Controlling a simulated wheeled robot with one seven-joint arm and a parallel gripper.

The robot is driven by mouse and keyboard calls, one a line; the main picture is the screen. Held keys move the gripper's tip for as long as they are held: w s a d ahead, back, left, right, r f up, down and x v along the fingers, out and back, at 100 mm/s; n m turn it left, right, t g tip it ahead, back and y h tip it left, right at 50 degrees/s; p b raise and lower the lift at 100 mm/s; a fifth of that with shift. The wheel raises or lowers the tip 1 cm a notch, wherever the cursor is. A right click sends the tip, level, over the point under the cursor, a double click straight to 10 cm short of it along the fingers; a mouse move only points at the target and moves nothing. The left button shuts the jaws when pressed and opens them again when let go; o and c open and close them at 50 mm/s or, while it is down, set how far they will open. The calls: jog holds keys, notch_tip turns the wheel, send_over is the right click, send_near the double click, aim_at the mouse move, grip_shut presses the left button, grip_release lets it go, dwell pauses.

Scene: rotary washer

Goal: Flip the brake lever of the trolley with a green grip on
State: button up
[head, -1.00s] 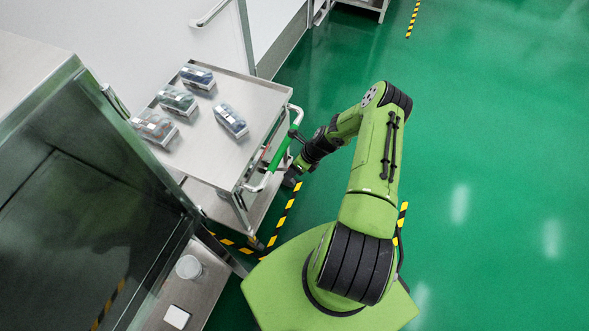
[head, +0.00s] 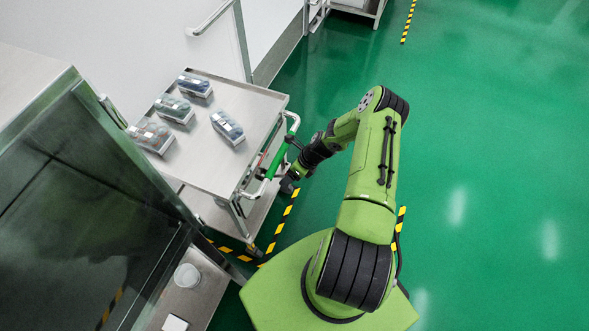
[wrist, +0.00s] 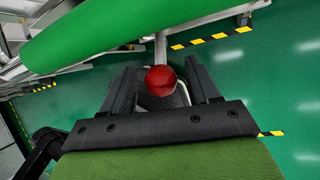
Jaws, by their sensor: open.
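The trolley (head: 215,165) stands left of my arm, with a green grip (head: 278,162) on its white handle bar. In the wrist view the green grip (wrist: 95,30) crosses the upper left. A red ball knob (wrist: 160,80) on a pale metal rod, apparently the brake lever, shows below the grip. My gripper (wrist: 163,88) is open, with one dark finger on each side of the knob. I cannot tell whether either finger touches it. In the head view my gripper (head: 290,182) is small and dark beside the handle, and the knob cannot be made out.
Several racks of vials (head: 227,127) lie on the trolley top. A glass-fronted cabinet (head: 80,200) stands to the left, with a white cup (head: 187,275) on a metal surface beside it. Yellow-black floor tape (head: 283,222) runs along the trolley. Green floor to the right is clear.

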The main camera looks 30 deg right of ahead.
jog(key=p+v, duration=0.1)
jog(key=v, duration=1.4)
jog(key=shift+r+p, duration=0.2)
jog(key=shift+p, duration=0.2)
jog(key=shift+d, duration=0.1)
jog(key=s+a+r+n+h, duration=0.1)
jog(key=a+r+n+h, duration=0.15)
jog(key=r+n, duration=0.45)
jog(key=s+a+r+n+g+h, duration=0.1)
jog(key=a+r+n, duration=0.3)
jog(key=r, duration=0.6)
jog(key=s+a+r+n+h, duration=0.1)
jog(key=a+r+n, duration=0.2)
jog(key=r+n, duration=0.4)
jog(key=s+a+r+n+t, duration=0.1)
jog(key=s+a+r+n, duration=0.3)
jog(key=s+r+n, duration=0.1)
jog(key=s+a+r+n+t, duration=0.2)
jog(key=s+a+r+n, duration=0.2)
jog(key=s, duration=0.6)
notch_tip(320, 180, up, 2)
jog(key=n, duration=0.3)
jog(key=shift+s+a+r+t, duration=0.2)
jog(key=shift+a+t, duration=0.05)
jog(key=shift+t, duration=0.05)
